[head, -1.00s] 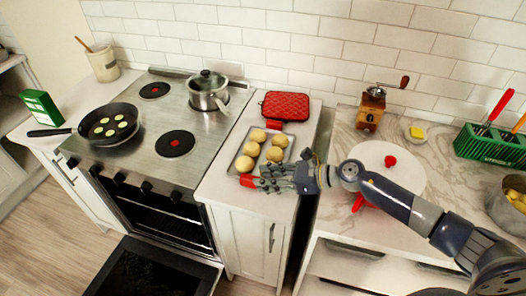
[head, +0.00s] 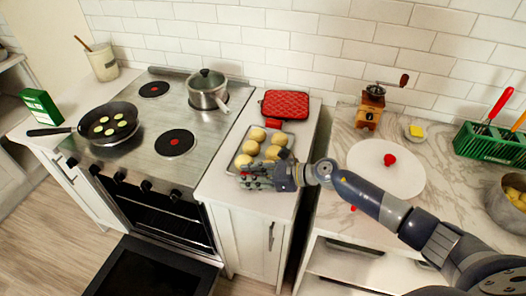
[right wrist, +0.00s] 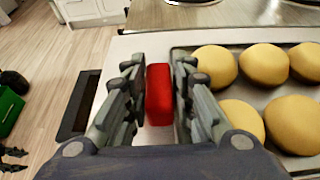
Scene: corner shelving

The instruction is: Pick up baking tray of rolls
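The baking tray (head: 264,144) lies on the narrow white counter right of the stove, with several round golden rolls (head: 250,147) on it. A red handle (head: 273,123) shows at its far end. The near red handle (right wrist: 158,95) shows in the right wrist view. My right gripper (head: 256,177) is at the tray's near end. In the right wrist view its fingers (right wrist: 160,92) are open on either side of the handle, with narrow gaps. My left gripper is not in the head view; dark prongs at the wrist view's left edge are unclear.
The stove holds a pan (head: 108,123) and a lidded pot (head: 208,90); its oven door (head: 150,268) is open. A red quilted pad (head: 286,104) lies behind the tray. A white round board (head: 400,175), a grinder (head: 370,106) and a green rack (head: 490,146) stand on the right counter.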

